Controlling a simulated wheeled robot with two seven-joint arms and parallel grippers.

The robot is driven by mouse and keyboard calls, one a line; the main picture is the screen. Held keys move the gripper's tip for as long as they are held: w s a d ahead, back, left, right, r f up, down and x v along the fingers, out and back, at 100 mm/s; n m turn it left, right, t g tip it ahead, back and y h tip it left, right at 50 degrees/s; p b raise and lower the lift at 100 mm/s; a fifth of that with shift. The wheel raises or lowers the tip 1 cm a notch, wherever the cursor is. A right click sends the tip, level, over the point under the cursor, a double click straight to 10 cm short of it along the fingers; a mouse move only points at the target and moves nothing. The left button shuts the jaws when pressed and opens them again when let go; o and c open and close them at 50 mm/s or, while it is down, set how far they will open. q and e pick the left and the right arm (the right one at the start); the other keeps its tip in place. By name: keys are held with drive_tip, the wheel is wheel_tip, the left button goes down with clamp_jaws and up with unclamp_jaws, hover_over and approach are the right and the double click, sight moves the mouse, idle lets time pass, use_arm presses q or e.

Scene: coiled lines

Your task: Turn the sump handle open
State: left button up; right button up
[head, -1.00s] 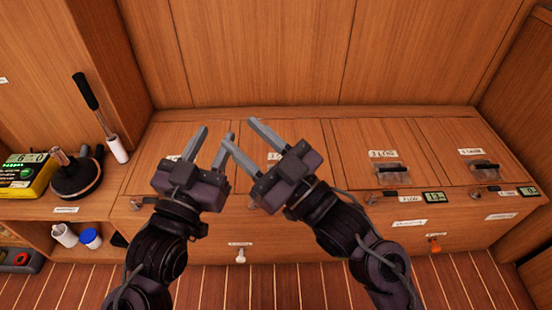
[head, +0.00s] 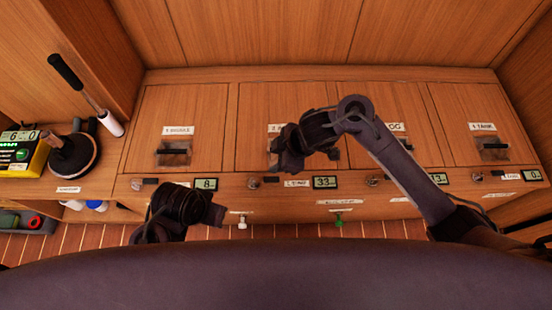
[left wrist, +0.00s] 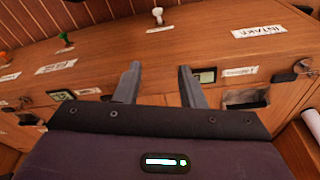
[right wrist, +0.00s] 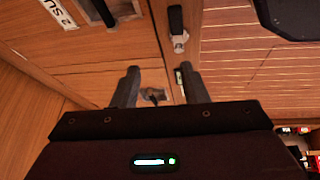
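The sump handle (head: 270,180), a dark bar with a metal pivot at its left end, is on the cabinet front beside its label (head: 297,183). In the right wrist view the handle (right wrist: 176,25) has a black grip and metal base, ahead of my fingertips and apart from them. My right gripper (right wrist: 160,72) is open and empty.
The wooden cabinet top (head: 205,120) has several hatches with recessed black pulls (head: 173,152). Small displays (head: 325,182) and other levers line the front. A white knob (head: 241,222) and a green knob (head: 339,218) stick out below. A black pump (head: 73,153) stands at left.

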sight(272, 179)
drive_tip(key=shift+n+g+h, duration=0.4)
drive_tip(key=shift+n+g, duration=0.1)
drive_tip(key=shift+g, duration=0.3)
drive_tip(key=f+b, duration=0.1)
drive_tip(key=f, duration=0.1)
drive_tip(key=s+f+b, duration=0.1)
drive_tip(key=f, duration=0.2)
drive_tip(key=f+b, duration=0.1)
drive_tip(key=f, duration=0.1)
drive_tip(key=shift+s+f, duration=0.15)
drive_tip(key=shift+f, duration=0.1)
drive_tip(key=shift+a+f, duration=0.2)
drive_tip(key=shift+f, duration=0.2)
use_arm(q)
drive_tip(key=d, duration=0.1)
drive_tip(key=d+f+t+h, duration=0.1)
drive_tip(key=d, duration=0.1)
drive_tip(key=d+f+m+t, duration=0.1)
drive_tip(key=shift+w+d+h, duration=0.3)
drive_tip(key=shift+w+d, duration=0.05)
drive_tip(key=shift+w, duration=0.05)
use_arm(e)
clamp_jaws()
